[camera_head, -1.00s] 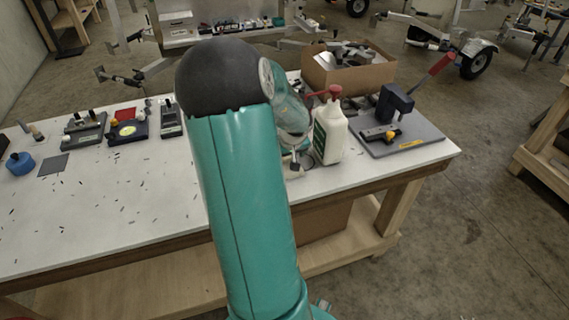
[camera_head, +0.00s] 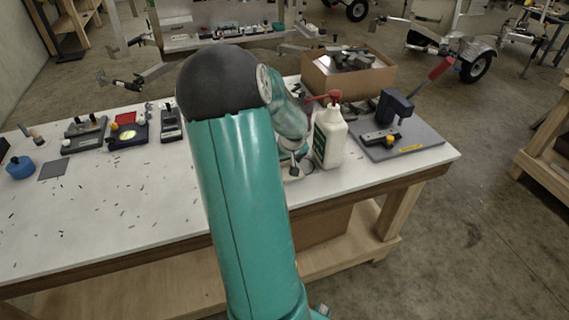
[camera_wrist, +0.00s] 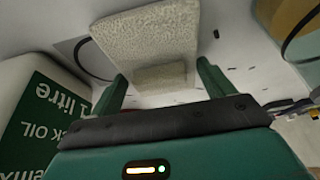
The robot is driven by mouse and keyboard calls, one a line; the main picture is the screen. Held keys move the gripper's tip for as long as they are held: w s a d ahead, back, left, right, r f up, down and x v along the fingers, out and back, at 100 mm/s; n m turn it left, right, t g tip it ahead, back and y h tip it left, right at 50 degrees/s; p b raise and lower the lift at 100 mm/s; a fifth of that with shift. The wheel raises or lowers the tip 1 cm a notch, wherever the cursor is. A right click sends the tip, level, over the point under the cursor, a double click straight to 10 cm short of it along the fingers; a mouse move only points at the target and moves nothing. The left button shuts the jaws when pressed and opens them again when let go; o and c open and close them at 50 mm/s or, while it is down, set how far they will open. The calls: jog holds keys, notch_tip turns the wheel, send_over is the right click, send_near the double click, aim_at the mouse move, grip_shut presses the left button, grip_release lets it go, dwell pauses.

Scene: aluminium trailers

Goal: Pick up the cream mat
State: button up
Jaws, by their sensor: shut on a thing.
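The cream mat (camera_wrist: 150,45), a rough, pale, textured piece, lies between the two green fingers of my gripper (camera_wrist: 161,74) in the wrist view. My gripper is shut on it. A smaller block-like part of the mat shows near the fingers. In the head view my arm hides most of the gripper (camera_head: 294,168), which is low over the white bench next to the white bottle. I cannot tell there whether the mat touches the bench.
The white oil bottle (camera_head: 330,135) with a red top stands close to the right of my gripper. A grey plate with a dark tool (camera_head: 400,140) is further right. A cardboard box (camera_head: 347,75) stands behind. The bench's left middle (camera_head: 130,200) holds only small dark scraps.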

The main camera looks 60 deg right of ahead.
jog(key=shift+r, duration=0.45)
jog(key=s+a+r, duration=0.8)
jog(key=a+r, duration=0.3)
jog(key=r, duration=0.1)
jog(key=w+d+n+y, duration=0.1)
jog(key=w+d+n, duration=0.15)
jog(key=w, duration=0.75)
jog(key=w+d+n, duration=0.2)
jog(key=w+d, duration=0.1)
jog(key=w, duration=0.8)
jog(key=shift+t, duration=0.4)
jog(key=w+d+f, duration=0.2)
jog(key=d+f, duration=0.1)
jog(key=w+d+f, duration=0.6)
jog(key=d, duration=0.1)
jog(key=shift+f, duration=0.25)
jog(key=shift+w+f, duration=0.15)
jog(key=shift+f, duration=0.05)
jog(key=shift+w+d+f+m, duration=0.1)
jog(key=shift+f+m, duration=0.05)
jog(key=shift+f, duration=0.7)
jog(key=shift+d+f+m, duration=0.1)
jog(key=shift+f, duration=0.75)
